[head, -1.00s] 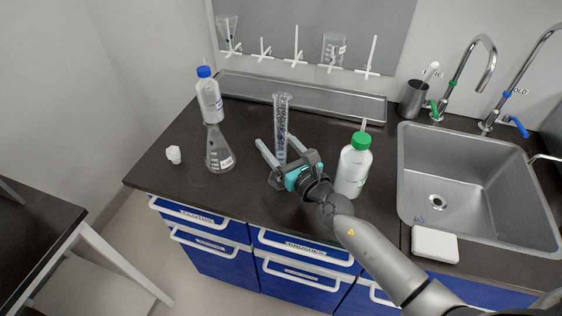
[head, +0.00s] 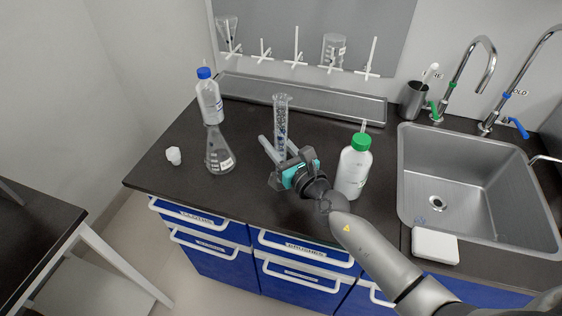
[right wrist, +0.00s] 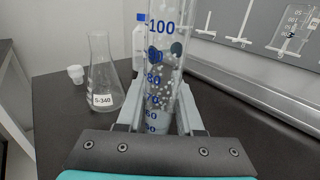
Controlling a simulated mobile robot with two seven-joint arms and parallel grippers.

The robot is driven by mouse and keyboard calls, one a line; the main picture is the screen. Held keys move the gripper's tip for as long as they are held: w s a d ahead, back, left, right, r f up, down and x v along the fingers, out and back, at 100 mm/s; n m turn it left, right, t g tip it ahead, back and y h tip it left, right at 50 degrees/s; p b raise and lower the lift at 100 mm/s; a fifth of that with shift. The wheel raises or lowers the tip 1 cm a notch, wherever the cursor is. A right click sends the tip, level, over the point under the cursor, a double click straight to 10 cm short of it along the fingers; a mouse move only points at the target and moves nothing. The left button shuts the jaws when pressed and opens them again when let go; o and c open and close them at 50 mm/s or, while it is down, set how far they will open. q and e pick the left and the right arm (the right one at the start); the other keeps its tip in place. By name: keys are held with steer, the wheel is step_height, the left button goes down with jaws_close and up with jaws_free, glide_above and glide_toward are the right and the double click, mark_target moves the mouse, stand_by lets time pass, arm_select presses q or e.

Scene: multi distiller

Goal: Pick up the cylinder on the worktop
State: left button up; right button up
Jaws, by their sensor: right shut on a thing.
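The cylinder (head: 281,122) is a tall clear graduated tube with blue markings, upright over the middle of the worktop (head: 245,185). It fills the centre of the right wrist view (right wrist: 160,75), with dark blue spots and bubbles showing in it. My right gripper (head: 274,148) is shut on the cylinder, one finger on each side of its lower part. The cylinder's base is hidden behind the gripper, so I cannot tell whether it touches the worktop. My left gripper is not in view.
A conical flask (head: 219,152), a blue-capped bottle (head: 209,98) and a small white object (head: 174,155) stand to the left. A green-capped bottle (head: 354,168) is close to my right gripper. The sink (head: 470,180) is at right, a metal trough (head: 300,95) behind.

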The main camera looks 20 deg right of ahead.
steer(key=shift+r, duration=0.15)
jaws_close()
step_height(320, 180, up, 20)
steer(key=p, duration=1.6)
steer(key=shift+f+p, duration=0.2)
steer(key=shift+p, duration=0.1)
